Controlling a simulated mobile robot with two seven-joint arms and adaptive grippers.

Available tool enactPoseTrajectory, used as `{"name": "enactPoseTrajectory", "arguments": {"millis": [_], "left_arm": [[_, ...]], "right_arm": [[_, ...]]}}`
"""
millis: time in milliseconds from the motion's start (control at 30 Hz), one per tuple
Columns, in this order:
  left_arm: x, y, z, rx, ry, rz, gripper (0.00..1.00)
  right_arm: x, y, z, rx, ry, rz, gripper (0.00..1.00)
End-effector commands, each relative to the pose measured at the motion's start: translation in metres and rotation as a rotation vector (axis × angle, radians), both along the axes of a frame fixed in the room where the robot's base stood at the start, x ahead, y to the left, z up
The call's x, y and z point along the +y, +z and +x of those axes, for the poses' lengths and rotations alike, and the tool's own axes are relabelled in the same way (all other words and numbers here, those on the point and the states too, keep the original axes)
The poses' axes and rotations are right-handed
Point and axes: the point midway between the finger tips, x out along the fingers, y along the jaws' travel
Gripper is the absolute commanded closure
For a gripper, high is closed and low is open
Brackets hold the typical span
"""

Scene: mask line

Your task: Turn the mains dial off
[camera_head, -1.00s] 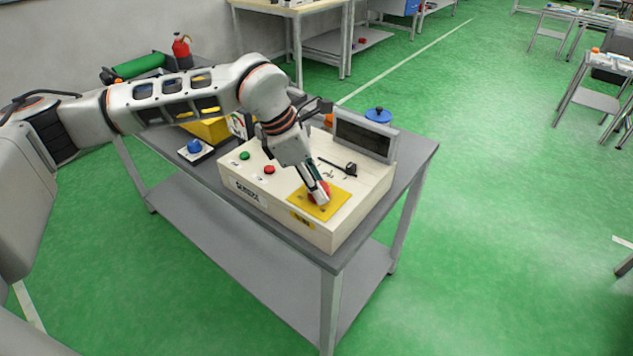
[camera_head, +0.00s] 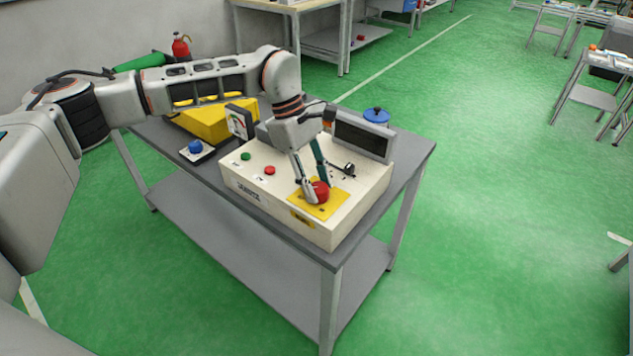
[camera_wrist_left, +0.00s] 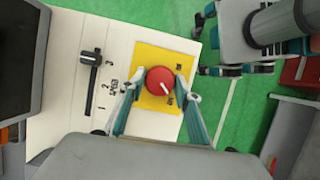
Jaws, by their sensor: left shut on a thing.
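The mains dial (camera_head: 321,192) is a round red knob with a white pointer mark, set on a yellow plate (camera_head: 328,208) on the right part of the cream control box (camera_head: 270,205). In the left wrist view the red dial (camera_wrist_left: 160,80) sits in the middle of the yellow plate (camera_wrist_left: 150,55), its white mark slanting toward the lower right. My left gripper (camera_head: 317,188) is shut on the dial, with one finger on each side of it; its fingers (camera_wrist_left: 160,88) also show in the wrist view. My right gripper is not in view.
The box also carries a green button (camera_head: 245,156), a red button (camera_head: 269,170), a black slider lever (camera_head: 348,169) and a dark screen (camera_head: 362,138). A blue knob (camera_head: 195,146) and a blue-lidded pot (camera_head: 376,116) stand on the grey table.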

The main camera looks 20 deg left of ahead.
Motion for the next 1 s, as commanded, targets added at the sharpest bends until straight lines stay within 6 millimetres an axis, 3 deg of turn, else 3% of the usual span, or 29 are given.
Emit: {"name": "enactPoseTrajectory", "arguments": {"millis": [633,667,700,733,1000], "left_arm": [[0.0005,-0.0019,-0.0003,0.001,-0.055,0.003,0.89],[0.0005,-0.0019,-0.0003,0.001,-0.055,0.003,0.65],[0.0005,-0.0019,-0.0003,0.001,-0.055,0.003,0.55],[0.0004,-0.0019,-0.0003,0.001,-0.055,0.003,0.50],[0.0002,-0.0007,0.0002,0.000,-0.053,0.001,0.50]], "right_arm": [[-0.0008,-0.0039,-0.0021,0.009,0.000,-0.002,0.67],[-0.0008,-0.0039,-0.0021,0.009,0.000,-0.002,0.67],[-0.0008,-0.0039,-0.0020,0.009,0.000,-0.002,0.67],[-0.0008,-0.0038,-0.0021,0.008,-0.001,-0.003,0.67],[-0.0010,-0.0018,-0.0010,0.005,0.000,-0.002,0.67]]}}
